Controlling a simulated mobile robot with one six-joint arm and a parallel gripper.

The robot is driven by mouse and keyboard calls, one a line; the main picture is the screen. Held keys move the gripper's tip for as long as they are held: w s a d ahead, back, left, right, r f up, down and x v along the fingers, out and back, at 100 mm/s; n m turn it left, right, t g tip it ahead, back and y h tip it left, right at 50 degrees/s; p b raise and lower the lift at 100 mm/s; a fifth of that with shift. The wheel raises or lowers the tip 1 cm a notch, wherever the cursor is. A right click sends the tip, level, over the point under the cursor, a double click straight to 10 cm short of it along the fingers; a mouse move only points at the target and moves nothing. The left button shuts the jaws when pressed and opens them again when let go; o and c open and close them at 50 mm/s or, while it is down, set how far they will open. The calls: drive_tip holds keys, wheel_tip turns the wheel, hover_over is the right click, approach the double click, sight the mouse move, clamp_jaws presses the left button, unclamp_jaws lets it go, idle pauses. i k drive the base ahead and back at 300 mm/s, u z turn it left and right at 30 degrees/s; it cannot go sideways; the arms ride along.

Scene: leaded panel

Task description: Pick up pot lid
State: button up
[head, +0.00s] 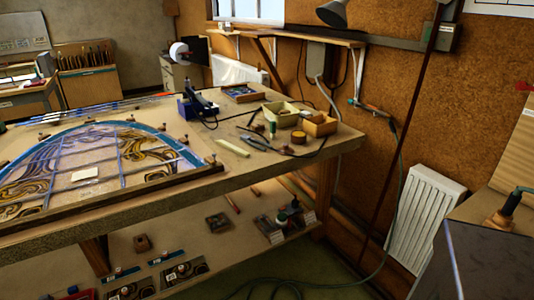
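I cannot make out a pot lid for certain. A small round yellow-brown disc (298,137) lies near the right end of the workbench, in front of the open boxes. It could be a lid or a small tin, but it is too small to tell. My gripper is not in view.
The workbench (243,178) carries a leaded panel (85,165), a blue stand (197,106), a cream box (283,114) and an orange-tan box (319,124). A lower shelf holds several small items. A white radiator (425,218) stands right; a hose lies on the floor.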

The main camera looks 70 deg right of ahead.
sight(285, 149)
drive_tip(key=u, duration=0.45)
drive_tip(key=k, duration=1.6)
drive_tip(key=z, duration=1.1)
drive_tip(key=i, duration=0.5)
drive_tip(key=u, duration=0.15)
